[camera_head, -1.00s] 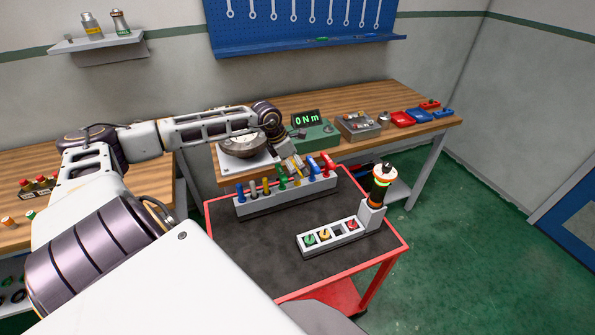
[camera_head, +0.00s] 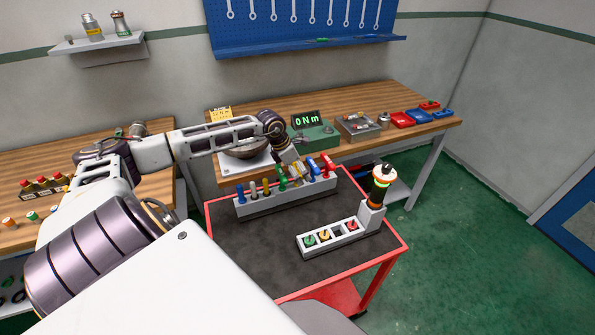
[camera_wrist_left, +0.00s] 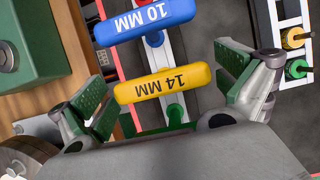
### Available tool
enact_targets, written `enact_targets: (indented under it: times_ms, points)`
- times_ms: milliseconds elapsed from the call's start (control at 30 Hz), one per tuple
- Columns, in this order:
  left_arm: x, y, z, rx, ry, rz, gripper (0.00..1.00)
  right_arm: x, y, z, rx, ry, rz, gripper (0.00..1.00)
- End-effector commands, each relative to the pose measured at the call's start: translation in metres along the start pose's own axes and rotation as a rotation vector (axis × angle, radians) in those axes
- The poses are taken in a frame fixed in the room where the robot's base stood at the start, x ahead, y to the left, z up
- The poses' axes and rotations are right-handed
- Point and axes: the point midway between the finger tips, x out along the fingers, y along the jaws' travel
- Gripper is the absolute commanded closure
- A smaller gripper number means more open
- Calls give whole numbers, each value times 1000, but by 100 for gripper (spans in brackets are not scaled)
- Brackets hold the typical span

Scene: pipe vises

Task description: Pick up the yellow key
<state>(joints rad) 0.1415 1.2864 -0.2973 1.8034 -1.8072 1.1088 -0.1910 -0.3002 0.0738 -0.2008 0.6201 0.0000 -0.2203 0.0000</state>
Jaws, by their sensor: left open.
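The yellow key (camera_wrist_left: 150,87) is a T-handled key marked 14 MM. In the left wrist view its handle lies between the two green-padded fingers of my left gripper (camera_wrist_left: 166,88), with a gap to each finger. My left gripper is open and not closed on anything. A blue key (camera_wrist_left: 144,20) marked 10 MM is beside the yellow one, and a green key (camera_wrist_left: 175,108) shows partly on its other side. In the head view the left gripper (camera_head: 294,170) is over the grey key rack (camera_head: 285,201), partly hiding the keys there. My right gripper is not in view.
The rack stands on a red-edged cart (camera_head: 400,246) with a dark top. A grey tray (camera_head: 305,252) of coloured pieces and an upright dark tool (camera_head: 380,185) stand at its right. A wooden bench (camera_head: 290,103) with a 0 Nm display (camera_head: 306,119) is behind.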

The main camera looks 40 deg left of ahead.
Motion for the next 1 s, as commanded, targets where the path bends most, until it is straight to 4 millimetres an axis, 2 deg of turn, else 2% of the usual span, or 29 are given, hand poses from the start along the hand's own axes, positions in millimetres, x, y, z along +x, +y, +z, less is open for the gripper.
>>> enact_targets:
  times_ms: [67,367,733,1000]
  points:
    - [0,0,0,0,0,0,3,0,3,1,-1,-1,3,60]
    - [0,0,0,0,0,0,41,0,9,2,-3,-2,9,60]
    - [-4,0,2,0,-1,1,42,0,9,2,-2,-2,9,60]
    - [-26,1,11,1,-2,3,42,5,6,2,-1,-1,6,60]
